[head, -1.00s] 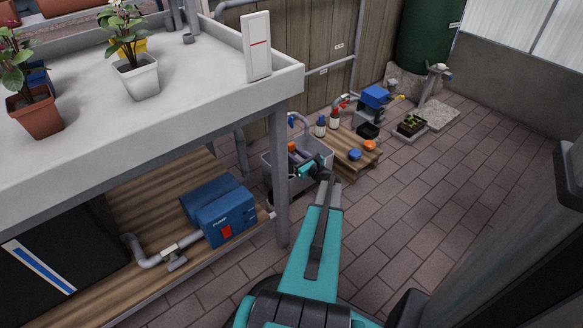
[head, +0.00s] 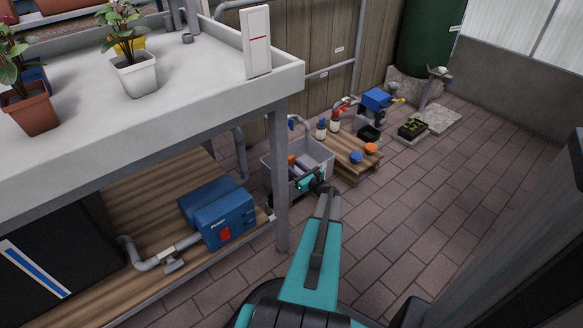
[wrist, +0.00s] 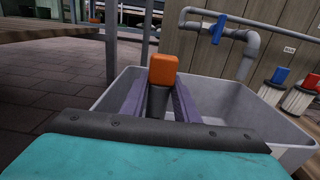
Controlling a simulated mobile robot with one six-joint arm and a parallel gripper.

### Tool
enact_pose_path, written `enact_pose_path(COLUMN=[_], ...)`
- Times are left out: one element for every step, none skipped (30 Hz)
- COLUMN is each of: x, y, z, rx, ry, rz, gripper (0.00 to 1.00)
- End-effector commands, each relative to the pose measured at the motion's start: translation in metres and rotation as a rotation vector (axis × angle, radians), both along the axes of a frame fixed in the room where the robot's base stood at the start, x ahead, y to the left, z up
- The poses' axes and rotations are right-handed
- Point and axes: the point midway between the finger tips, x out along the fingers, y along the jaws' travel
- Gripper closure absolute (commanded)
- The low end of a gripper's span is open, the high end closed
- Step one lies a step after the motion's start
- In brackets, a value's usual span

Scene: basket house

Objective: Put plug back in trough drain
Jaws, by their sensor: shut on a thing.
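The grey trough (head: 318,153) stands on the floor past the bench's corner. My gripper (head: 296,166) is over the trough's near left part, with its fingers inside the rim's outline. In the wrist view my gripper (wrist: 160,100) has its purple fingers on both sides of a dark grey plug with an orange top (wrist: 163,69), and is shut on it. The orange top sticks up above the fingers. The trough's pale walls (wrist: 232,102) surround the fingers in that view. The drain is hidden, and I cannot tell how high the plug is above the trough floor.
A grey pipe with a blue-handled tap (wrist: 218,28) rises at the trough's back. A low wooden pallet (head: 352,160) with blue and orange lids and bottles stands right of it. The bench leg (head: 279,190) is close on the left. Paved floor (head: 440,200) is open at right.

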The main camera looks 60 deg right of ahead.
Motion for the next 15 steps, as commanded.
enact_pose_path(x=[0.0,-0.0001,-0.0002,-0.0002,-0.0003,-0.0003,-0.0003,-0.0004,-0.0004,-0.0004,-0.0005,-0.0005,-0.0005,-0.0005,-0.0005], y=[-0.0004,-0.0003,-0.0003,-0.0003,-0.0002,-0.0002,-0.0003,-0.0003,-0.0003,-0.0004,-0.0005,-0.0006,-0.0006,-0.0006,-0.0007], z=[-0.0018,-0.0018,-0.0015,-0.0012,-0.001,-0.001,-0.001,-0.0009,-0.0011,-0.0014,-0.002,-0.0031,-0.0037,-0.0043,-0.005], rx=[0.0,0.0,0.0,0.0,0.0,0.0,0.0,0.0,0.0,0.0,0.0,0.0,0.0,0.0,0.0], ry=[-0.001,-0.001,-0.001,-0.001,-0.001,-0.001,-0.001,-0.001,-0.001,-0.001,-0.001,-0.001,-0.001,-0.001,-0.001], rz=[0.0,0.0,0.0,0.0,0.0,-0.001,-0.001,-0.001,-0.001,-0.001,-0.001,-0.001,-0.001,-0.001,-0.001], gripper=[1.0,1.0,1.0,1.0,1.0,1.0,1.0,1.0,1.0,1.0,1.0,1.0,1.0,1.0,1.0])
